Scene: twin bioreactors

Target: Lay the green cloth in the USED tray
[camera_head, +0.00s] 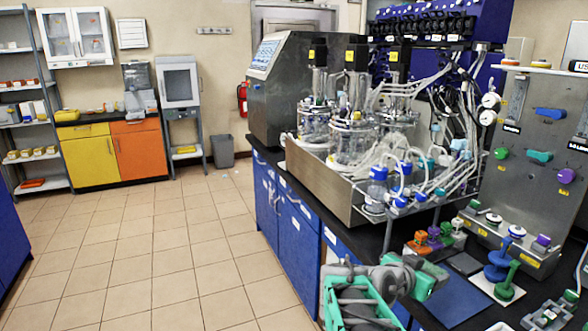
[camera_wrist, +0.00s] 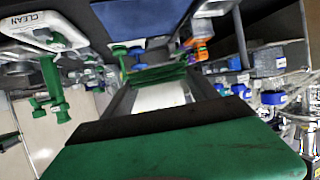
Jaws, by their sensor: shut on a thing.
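My gripper (camera_head: 424,278) is low over the bench's front edge in the head view, beside a flat blue mat. In the wrist view its fingers (camera_wrist: 162,98) reach away from the camera. They are shut on a folded green bundle, which looks like the green cloth (camera_wrist: 158,74), held across the fingertips. In the head view the cloth is hard to tell from the green gripper parts. A sign reading "US", cut off by the right edge, shows in the head view (camera_head: 580,67); the USED tray itself cannot be made out.
A white plate marked CLEAN (camera_wrist: 48,32) shows in the wrist view. The blue mat (camera_head: 455,300) lies bare. A white plate with blue and green fittings (camera_head: 497,287) stands right of it. Coloured fittings (camera_head: 435,238) and the bioreactor vessels (camera_head: 352,140) stand behind. A steel panel (camera_head: 540,130) rises at right.

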